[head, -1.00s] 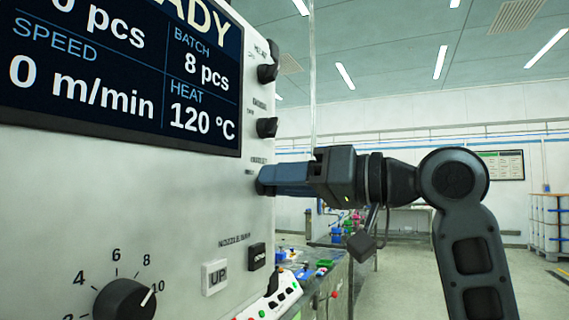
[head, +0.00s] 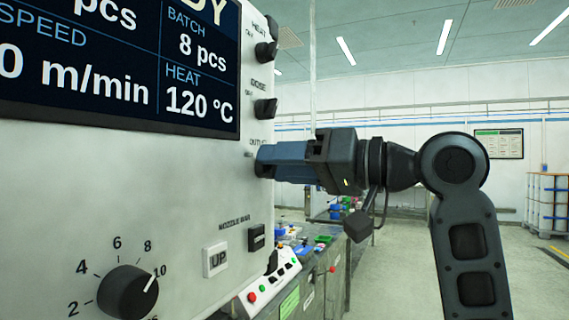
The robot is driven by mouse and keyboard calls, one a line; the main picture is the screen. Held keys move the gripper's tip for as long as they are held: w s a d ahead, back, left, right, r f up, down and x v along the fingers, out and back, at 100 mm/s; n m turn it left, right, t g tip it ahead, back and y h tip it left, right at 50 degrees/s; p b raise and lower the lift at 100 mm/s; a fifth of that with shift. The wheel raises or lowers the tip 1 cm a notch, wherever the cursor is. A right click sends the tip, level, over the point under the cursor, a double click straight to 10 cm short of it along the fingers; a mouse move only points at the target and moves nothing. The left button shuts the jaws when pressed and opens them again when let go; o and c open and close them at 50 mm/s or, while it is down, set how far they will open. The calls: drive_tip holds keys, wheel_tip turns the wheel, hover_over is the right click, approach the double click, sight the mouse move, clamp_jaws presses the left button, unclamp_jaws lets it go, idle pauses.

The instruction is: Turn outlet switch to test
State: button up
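The outlet switch (head: 262,163) is a black knob on the right part of the pale machine panel (head: 190,215), under the label "OUTLET". My gripper (head: 268,162) reaches in from the right with its blue-grey fingers level and their tips at the knob. The near finger covers most of the switch, so its pointer direction is hidden. The fingers overlap in this side view, and I cannot tell if they are closed on the knob. The small position label left of the knob is too small to read.
Two similar black switches, heat (head: 266,51) and dose (head: 265,108), sit above. A numbered dial (head: 127,292) is at lower left, a display (head: 120,65) at upper left. Open floor (head: 410,270) lies to the right.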

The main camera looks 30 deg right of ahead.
drive_tip(key=shift+o, duration=0.9)
drive_tip(key=b+v, duration=0.1)
drive_tip(key=v, duration=0.6)
drive_tip(key=shift+s+d+b, duration=0.2)
drive_tip(key=shift+s+b, duration=0.1)
drive_tip(key=shift+b, duration=0.05)
